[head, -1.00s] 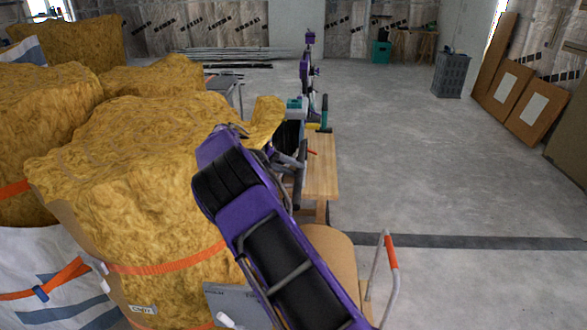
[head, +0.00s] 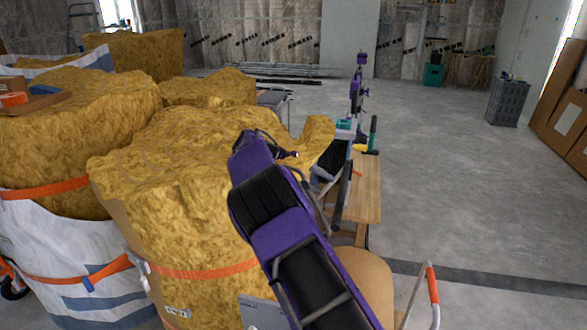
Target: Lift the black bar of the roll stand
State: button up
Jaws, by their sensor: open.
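My purple and black arm (head: 300,250) rises from the bottom of the head view and leans up to the left, in front of a straw-coloured bulk bag. I cannot make out my gripper's fingers; the arm's far end is hidden or lost among dark parts. Past the arm, a narrow purple upright (head: 355,92) stands with teal and black parts around its foot, near a wooden bench. Dark parts (head: 330,168) show beside the bench, partly covered by my arm. I cannot tell which of these belongs to the roll stand, and its black bar is not clearly visible.
Large bulk bags (head: 180,180) with orange straps crowd the left. A wooden bench (head: 363,195) stands just beyond my arm. An orange-gripped handle (head: 433,285) rises at the lower right. A grey crate (head: 508,101) and cardboard sheets stand far right. The concrete floor (head: 450,190) between is open.

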jog(key=p+v, duration=0.1)
jog(key=v, duration=0.9)
jog(key=shift+a, duration=0.25)
jog(key=shift+s+r, duration=0.1)
jog(key=shift+s, duration=0.1)
